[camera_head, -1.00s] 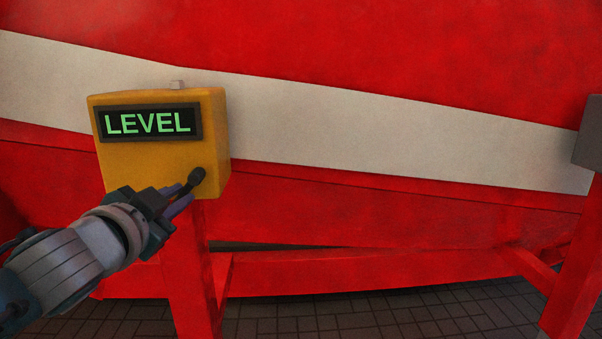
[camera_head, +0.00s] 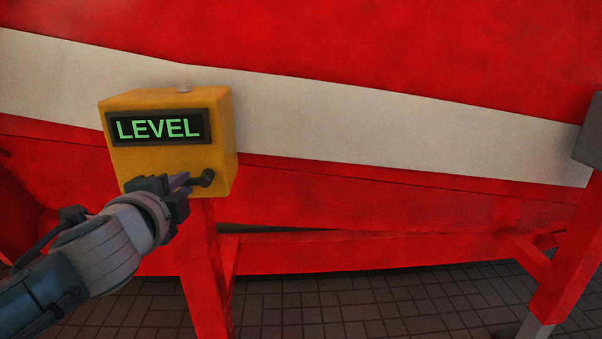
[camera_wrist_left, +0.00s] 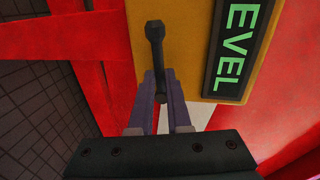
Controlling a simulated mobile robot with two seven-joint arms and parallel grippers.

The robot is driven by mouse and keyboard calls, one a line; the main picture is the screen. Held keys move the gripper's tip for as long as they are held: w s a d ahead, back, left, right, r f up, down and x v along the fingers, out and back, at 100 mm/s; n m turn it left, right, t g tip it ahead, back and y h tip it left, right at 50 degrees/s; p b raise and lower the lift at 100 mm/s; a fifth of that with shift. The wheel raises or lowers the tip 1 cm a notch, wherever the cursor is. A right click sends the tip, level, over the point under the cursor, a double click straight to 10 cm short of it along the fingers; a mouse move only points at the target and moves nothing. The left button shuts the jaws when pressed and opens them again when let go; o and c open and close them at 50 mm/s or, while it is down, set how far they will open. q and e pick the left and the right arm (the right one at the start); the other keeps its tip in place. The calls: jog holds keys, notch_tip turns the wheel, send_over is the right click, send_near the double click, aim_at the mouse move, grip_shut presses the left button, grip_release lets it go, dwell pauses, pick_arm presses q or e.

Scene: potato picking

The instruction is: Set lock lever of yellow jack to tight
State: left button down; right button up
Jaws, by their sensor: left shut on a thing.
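The yellow jack (camera_head: 224,150) is a box with a display reading LEVEL in green, mounted on a red frame. Its dark lock lever (camera_head: 206,178) is at the lower right of the front face. It points left from its pivot, close to level. My left gripper (camera_head: 184,182) reaches in from the lower left and is shut on the lever's free end. In the left wrist view the lever (camera_wrist_left: 156,48) runs from its round pivot down between the purple fingers (camera_wrist_left: 160,88). The fingers hide part of the lever's end. My right gripper is not in view.
A large red machine wall with a white stripe (camera_head: 400,128) stands behind the jack. A red leg (camera_head: 202,270) stands below it. A grey block (camera_head: 589,130) is at the right edge. Dark tiled floor (camera_head: 390,310) lies below.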

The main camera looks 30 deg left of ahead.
pick_arm(q)
jog(key=shift+r+m, duration=0.15)
jog(key=shift+m, duration=0.15)
dwell(0.4)
jog(key=c, duration=0.9)
grip_release()
jog(key=shift+o, duration=0.2)
jog(key=p+v, duration=0.1)
jog(key=v, duration=0.9)
jog(key=shift+p, duration=0.35)
